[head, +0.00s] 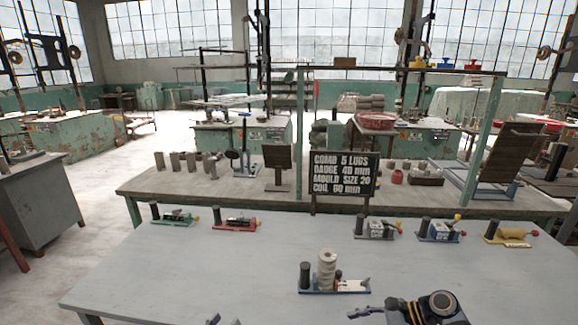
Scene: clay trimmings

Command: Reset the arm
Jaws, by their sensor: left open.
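Only the fingertips of my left gripper (224,321) show, at the bottom edge of the head view. They are apart with nothing seen between them, over the front of the grey table (150,270). The rest of my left arm is out of frame. My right gripper (362,312) shows in part at the bottom, right of centre, beside a dark round joint of my arm; whether its jaws are open is hidden. Near it, a blue-based device (342,287) carries a pale ribbed spool (327,268) and a dark cylinder. Both grippers appear clear of it.
Along the table's back edge stand a green device (176,219), a red one (236,223), a grey one (378,230), a blue one (440,232) and a yellow one (510,235). A black sign (342,174) stands behind. The table's left front is bare.

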